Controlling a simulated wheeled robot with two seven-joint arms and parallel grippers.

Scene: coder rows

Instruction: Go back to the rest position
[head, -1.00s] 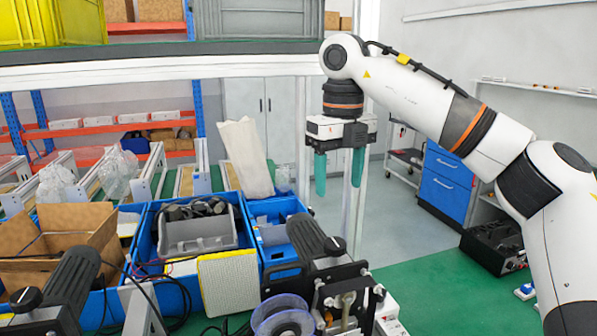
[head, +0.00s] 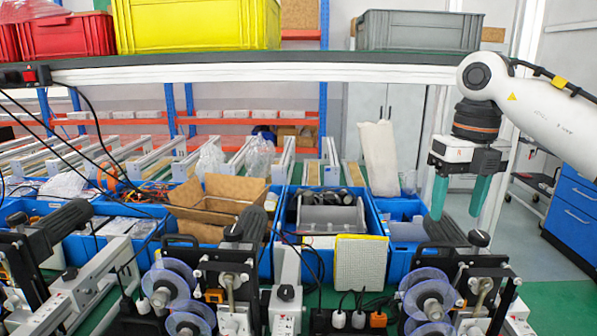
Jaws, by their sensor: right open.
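My right gripper (head: 459,197) hangs from my right arm at the right of the head view. Its two teal fingers point down and stand apart, with nothing between them. It is above the green table, near the right blue bin (head: 403,262) and a black coder machine (head: 455,270). My left gripper is not in view.
Blue bins (head: 264,262), an open cardboard box (head: 222,203) and coder machines with clear reels (head: 172,284) crowd the table. A shelf beam (head: 260,73) carrying yellow (head: 195,25), red (head: 66,36) and grey (head: 418,31) crates crosses above. Clear floor shows at the right.

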